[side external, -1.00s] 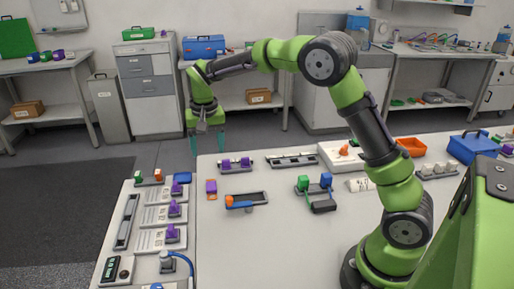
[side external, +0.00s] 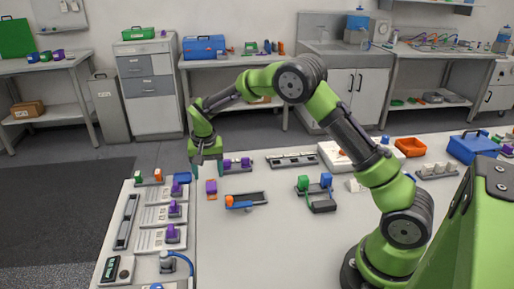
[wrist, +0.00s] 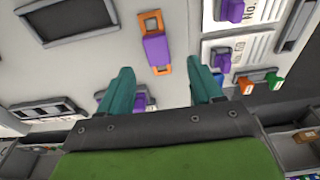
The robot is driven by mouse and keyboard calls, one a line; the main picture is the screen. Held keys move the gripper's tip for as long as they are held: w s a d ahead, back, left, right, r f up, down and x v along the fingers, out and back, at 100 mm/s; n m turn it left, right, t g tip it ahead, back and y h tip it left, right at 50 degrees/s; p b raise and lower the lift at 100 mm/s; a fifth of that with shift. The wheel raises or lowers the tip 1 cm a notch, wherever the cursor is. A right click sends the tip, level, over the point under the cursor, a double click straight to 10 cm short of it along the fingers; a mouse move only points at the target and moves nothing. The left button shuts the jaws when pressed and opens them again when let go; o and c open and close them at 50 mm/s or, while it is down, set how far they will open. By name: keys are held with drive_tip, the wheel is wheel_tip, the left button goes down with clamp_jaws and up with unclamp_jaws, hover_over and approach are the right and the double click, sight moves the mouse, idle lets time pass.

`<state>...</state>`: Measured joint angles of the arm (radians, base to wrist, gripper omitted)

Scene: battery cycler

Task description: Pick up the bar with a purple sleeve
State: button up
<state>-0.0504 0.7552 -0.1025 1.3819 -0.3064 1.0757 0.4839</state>
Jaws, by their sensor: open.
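The bar with a purple sleeve (side external: 211,188) lies on the white table near its left edge in the side view. In the wrist view, the bar (wrist: 156,48) shows orange ends and a purple middle. My gripper (side external: 206,168) is above and just behind the bar in the side view, pointing down. In the wrist view its two teal fingers (wrist: 162,82) are spread apart with nothing between them, and the bar lies beyond the tips, roughly in line with the gap. The bar is fully visible there.
A holder with purple blocks (side external: 236,164) stands close to the right of my gripper. A dark tray with an orange-and-blue piece (side external: 247,200) lies right of the bar. White cards with purple blocks (side external: 163,214) line the left table. Bare table surrounds the bar.

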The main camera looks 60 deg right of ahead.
sight(211, 186)
drive_tip(key=f, duration=0.5)
drive_tip(key=shift+d, duration=0.2)
drive_tip(key=shift+r, duration=0.1)
clamp_jaws()
